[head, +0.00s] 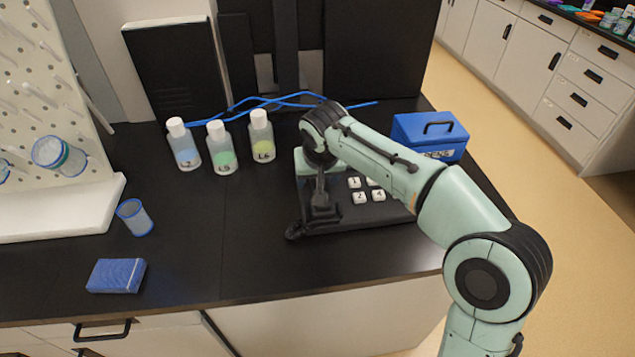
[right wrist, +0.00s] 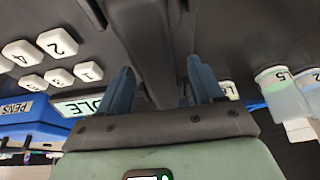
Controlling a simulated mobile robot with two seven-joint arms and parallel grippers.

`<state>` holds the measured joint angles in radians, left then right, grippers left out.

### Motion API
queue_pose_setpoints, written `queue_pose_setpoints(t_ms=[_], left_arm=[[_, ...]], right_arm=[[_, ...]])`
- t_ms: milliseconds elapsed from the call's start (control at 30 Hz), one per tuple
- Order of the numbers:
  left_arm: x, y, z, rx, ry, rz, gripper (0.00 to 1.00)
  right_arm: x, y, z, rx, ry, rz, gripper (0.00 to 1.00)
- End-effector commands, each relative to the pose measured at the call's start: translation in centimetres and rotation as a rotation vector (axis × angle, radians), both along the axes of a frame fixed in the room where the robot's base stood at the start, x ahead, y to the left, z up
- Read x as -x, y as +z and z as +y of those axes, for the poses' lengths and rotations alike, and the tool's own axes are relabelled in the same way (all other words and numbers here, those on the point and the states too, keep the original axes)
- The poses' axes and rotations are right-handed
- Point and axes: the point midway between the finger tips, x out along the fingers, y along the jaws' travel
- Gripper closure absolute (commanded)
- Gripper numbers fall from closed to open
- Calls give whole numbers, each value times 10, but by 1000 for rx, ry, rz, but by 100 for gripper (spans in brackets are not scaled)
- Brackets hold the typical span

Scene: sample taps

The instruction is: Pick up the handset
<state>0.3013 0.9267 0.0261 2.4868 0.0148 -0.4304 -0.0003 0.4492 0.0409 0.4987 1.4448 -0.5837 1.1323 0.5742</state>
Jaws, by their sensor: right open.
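A black desk phone (head: 375,213) with white numbered keys lies on the dark bench. Its black handset lies along the left side, and its near end (head: 296,231) shows in the head view. My right gripper (head: 320,205) points down over the handset and hides its middle. In the right wrist view the handset (right wrist: 150,40) runs as a dark bar between the two blue-grey fingers of my right gripper (right wrist: 161,85). The fingers are apart, one on each side of it. Whether they touch it I cannot tell. My left gripper is not in view.
Several capped bottles (head: 222,150) stand left of the phone, with blue tubing (head: 300,97) behind. A blue pens box (head: 430,135) stands at the right. A blue-rimmed cup (head: 135,217) and blue box (head: 116,276) are at left. The bench front-centre is clear.

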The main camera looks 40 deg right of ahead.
Motion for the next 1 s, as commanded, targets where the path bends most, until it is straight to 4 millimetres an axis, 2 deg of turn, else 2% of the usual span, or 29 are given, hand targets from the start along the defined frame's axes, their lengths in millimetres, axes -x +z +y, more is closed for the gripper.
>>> queue_pose_setpoints(t_ms=[733, 900, 933, 1000], left_arm=[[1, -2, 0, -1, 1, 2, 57], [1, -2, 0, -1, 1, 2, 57], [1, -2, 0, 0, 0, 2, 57], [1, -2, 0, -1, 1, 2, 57]], right_arm=[[0, -5, 0, 0, 0, 0, 34], [0, -5, 0, 0, 0, 0, 89], [0, -5, 0, 0, 0, 0, 95], [0, -4, 0, 0, 0, -1, 95]])
